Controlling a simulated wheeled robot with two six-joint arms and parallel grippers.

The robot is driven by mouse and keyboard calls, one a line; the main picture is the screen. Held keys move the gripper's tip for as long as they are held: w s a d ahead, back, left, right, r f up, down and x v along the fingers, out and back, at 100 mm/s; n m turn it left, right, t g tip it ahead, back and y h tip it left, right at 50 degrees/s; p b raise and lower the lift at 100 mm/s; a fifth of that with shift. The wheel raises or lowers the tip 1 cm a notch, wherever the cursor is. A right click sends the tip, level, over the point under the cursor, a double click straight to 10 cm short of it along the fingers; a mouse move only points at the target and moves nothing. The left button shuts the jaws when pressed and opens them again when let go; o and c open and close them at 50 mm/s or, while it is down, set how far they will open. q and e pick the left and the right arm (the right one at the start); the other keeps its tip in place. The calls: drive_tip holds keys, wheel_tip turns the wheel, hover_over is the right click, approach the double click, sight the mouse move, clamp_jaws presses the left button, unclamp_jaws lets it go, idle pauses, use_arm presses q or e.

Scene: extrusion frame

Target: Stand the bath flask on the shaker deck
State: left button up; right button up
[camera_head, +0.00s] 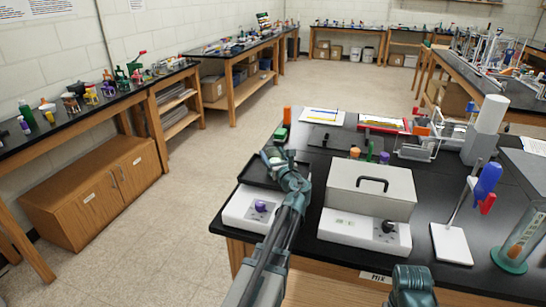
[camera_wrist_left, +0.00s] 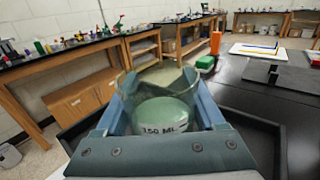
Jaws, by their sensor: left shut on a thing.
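The bath flask (camera_wrist_left: 160,110) is clear glass with a white 150 ML label and fills the middle of the left wrist view. My left gripper (camera_head: 275,158) is shut on it, one finger on each side. The shaker deck (camera_head: 251,173) is a black tray with a raised rim on a white base with a purple knob. The flask is over the deck; its bottom is hidden, so I cannot tell whether it touches. The deck rim (camera_wrist_left: 232,113) also shows in the left wrist view. Only part of my right arm shows at the bottom of the head view; its fingers do not show.
A lidded box with a black handle (camera_head: 371,188) stands right of the shaker. A stand with a blue and red clamp (camera_head: 486,183) and a glass cylinder (camera_head: 522,238) are farther right.

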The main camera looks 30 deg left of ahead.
use_arm(q)
drive_tip(key=shift+f, duration=0.1)
drive_tip(key=shift+f, duration=0.15)
drive_tip(key=o, duration=1.4)
drive_tip(key=shift+r, duration=0.35)
drive_tip(key=v, duration=1.2)
drive_tip(key=shift+f, duration=0.1)
